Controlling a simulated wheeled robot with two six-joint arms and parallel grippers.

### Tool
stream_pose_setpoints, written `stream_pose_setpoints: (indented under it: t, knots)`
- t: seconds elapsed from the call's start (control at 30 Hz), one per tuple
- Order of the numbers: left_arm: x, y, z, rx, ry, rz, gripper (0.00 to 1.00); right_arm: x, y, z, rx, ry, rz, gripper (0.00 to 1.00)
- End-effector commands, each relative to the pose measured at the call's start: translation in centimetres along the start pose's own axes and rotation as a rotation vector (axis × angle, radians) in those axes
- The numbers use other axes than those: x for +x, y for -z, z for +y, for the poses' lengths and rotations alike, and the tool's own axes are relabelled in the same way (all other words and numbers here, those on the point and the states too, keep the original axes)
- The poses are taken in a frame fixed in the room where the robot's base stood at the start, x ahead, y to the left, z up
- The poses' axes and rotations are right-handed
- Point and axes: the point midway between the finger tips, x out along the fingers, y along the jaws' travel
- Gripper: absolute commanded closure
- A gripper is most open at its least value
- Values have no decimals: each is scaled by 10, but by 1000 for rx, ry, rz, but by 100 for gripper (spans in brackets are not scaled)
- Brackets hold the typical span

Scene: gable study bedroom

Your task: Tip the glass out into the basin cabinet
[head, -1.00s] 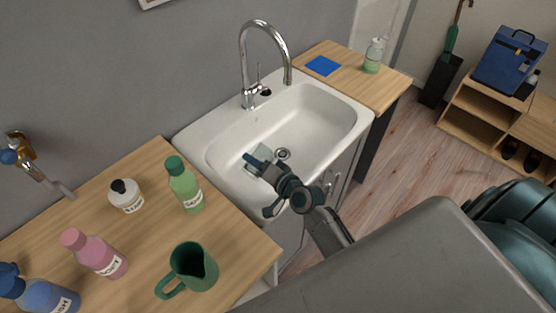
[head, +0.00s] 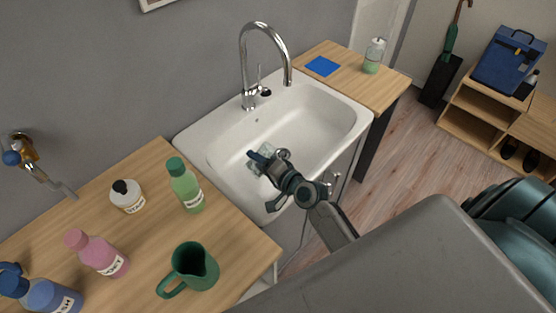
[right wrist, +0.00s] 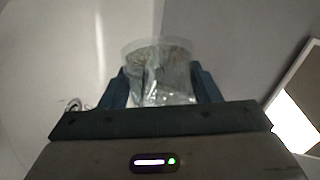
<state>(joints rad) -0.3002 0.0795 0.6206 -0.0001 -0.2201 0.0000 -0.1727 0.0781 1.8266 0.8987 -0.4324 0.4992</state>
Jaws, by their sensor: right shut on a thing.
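The basin cabinet (head: 222,140) is a white sink with a chrome tap, set between two wooden counters in the head view. My right gripper (head: 262,158) is over the basin and shut on the glass (head: 256,166), which is clear and mostly hidden by the gripper there. In the right wrist view the glass (right wrist: 160,72) stands between the two blue fingers of my right gripper (right wrist: 162,90). Whether liquid is in it, I cannot tell. My left gripper is not in view.
The left counter (head: 140,245) holds a green pitcher (head: 190,268), a green bottle (head: 185,185), a white bottle (head: 127,197), a pink bottle (head: 98,254) and a blue bottle (head: 45,294). The chrome tap (head: 243,65) arches over the basin's back. A soap dispenser (head: 373,57) stands on the right counter.

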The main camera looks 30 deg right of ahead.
Motion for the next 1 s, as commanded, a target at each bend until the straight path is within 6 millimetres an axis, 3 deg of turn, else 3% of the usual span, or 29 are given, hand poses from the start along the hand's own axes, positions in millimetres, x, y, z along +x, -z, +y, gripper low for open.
stream_pose_setpoints:
  t: [1.0]
  knots:
    - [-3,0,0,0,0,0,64,0,10,0,111,6,-23,72]
